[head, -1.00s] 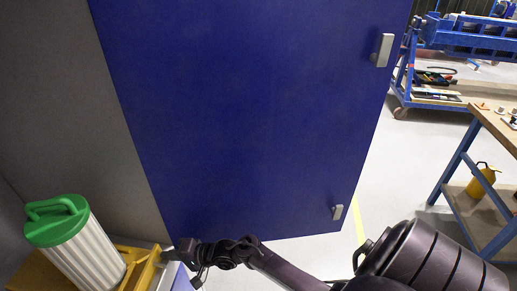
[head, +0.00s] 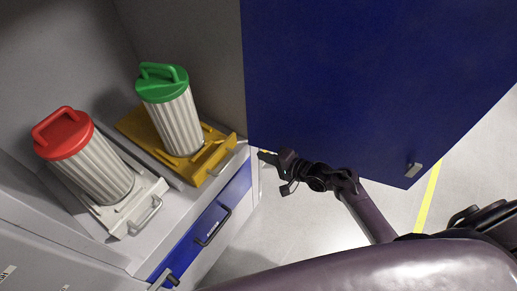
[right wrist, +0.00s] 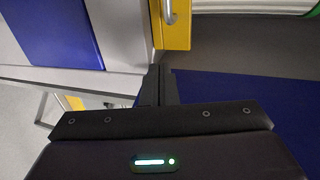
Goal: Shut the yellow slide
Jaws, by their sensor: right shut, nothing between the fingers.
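My right gripper (head: 264,157) is just to the right of the slide's front, beside the blue door, shut and empty. In the right wrist view its closed fingers (right wrist: 158,84) point toward the slide's front, with a small gap that I cannot measure. My left gripper is not in view.
A white slide (head: 125,222) holding a red-lidded filter (head: 82,150) stands left of the yellow one. A blue drawer (head: 210,225) with a handle is below. The open blue door (head: 370,80) stands behind my right arm. Grey floor lies beneath.

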